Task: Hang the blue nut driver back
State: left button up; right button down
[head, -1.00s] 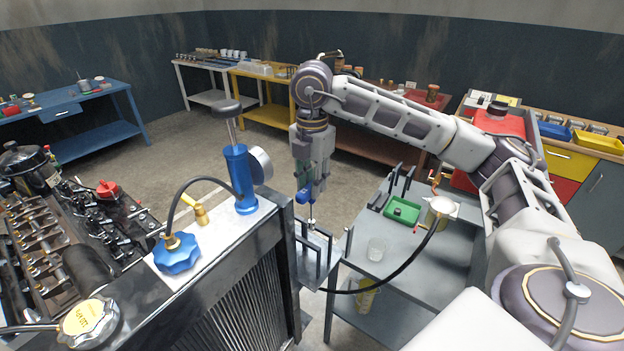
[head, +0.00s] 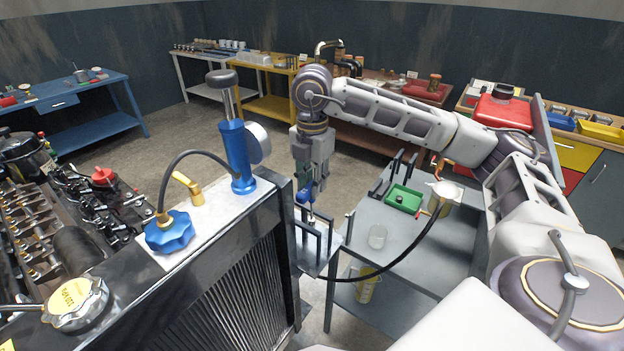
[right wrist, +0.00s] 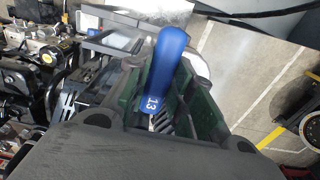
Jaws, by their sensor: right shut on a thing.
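The blue nut driver (head: 304,195) is in my right gripper (head: 310,188), which points down in the head view. The shaft hangs below the jaws, over a small grey rack (head: 318,258) with dark upright prongs at the radiator's right side. In the right wrist view the blue handle (right wrist: 166,62), marked 13, stands between the green-lined fingers (right wrist: 160,100) of the shut gripper. I cannot tell whether the shaft touches the rack. My left gripper is not in view.
The radiator with a blue pump (head: 236,155) and blue knob (head: 170,232) stands left of the rack. A black hose (head: 400,262) curves near the rack.

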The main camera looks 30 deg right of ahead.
aim_at(312, 204)
jog(key=shift+f+b, duration=1.8)
jog(key=shift+f, duration=0.6)
jog(key=shift+f+b, duration=0.3)
jog(key=shift+f, duration=0.1)
jog(key=shift+f+b, duration=0.45)
jog(key=shift+f, duration=0.4)
pick_arm(q)
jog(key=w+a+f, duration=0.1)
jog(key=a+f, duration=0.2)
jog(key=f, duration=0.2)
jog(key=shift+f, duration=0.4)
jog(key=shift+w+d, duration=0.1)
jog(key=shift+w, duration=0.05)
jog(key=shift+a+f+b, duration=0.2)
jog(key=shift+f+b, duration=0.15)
jog(key=shift+b, duration=0.3)
pick_arm(e)
jog(key=shift+f, duration=0.75)
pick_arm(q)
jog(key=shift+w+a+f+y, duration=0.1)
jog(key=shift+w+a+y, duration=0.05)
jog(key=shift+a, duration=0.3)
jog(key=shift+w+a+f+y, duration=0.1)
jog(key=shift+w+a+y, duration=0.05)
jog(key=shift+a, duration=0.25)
